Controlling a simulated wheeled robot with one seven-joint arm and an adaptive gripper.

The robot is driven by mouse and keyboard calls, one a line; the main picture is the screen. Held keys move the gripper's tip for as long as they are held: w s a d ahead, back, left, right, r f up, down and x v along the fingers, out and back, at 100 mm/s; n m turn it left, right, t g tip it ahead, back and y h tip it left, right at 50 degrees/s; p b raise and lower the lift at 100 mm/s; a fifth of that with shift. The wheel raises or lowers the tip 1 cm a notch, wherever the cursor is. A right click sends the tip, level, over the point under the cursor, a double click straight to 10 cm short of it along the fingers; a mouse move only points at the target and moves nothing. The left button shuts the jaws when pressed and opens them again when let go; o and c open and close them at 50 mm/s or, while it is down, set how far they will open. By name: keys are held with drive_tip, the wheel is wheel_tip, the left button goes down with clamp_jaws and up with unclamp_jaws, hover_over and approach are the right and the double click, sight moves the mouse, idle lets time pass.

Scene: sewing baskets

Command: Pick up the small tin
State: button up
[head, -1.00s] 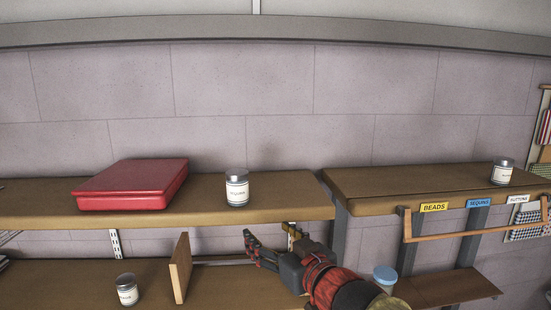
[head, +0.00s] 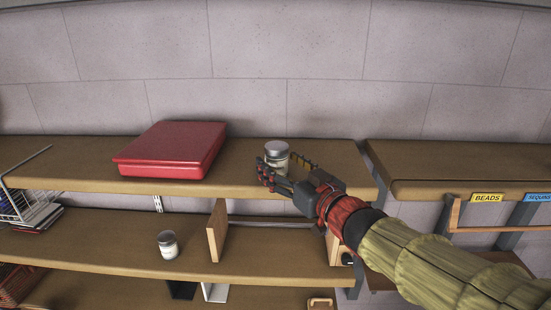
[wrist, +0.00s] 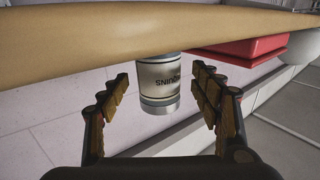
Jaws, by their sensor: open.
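A small pale tin (head: 277,152) with a grey lid stands upright near the right end of the upper shelf. In the wrist view the open fingers of my gripper (wrist: 160,76) show to either side of the tin, with gaps left and right. A similar small tin (head: 168,245) stands on the shelf below.
A red case (head: 170,150) lies on the upper shelf, left of the tin. The upper shelf's front edge (wrist: 60,47) passes close to my fingers. A wooden divider (head: 217,230) stands on the lower shelf. A wire basket (head: 22,205) is at the far left.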

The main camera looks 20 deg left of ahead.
drive_tip(key=shift+w+a+r, duration=0.2)
drive_tip(key=shift+w+a, duration=0.35)
drive_tip(key=shift+w, duration=0.1)
drive_tip(key=shift+w+a+f, duration=0.1)
drive_tip(key=shift+w+a, duration=0.25)
drive_tip(key=shift+a, duration=0.1)
drive_tip(key=shift+s+d, duration=0.1)
drive_tip(key=shift+d, duration=0.05)
drive_tip(key=shift+c, duration=0.5)
drive_tip(key=c, duration=1.2)
drive_tip(key=shift+c, duration=0.3)
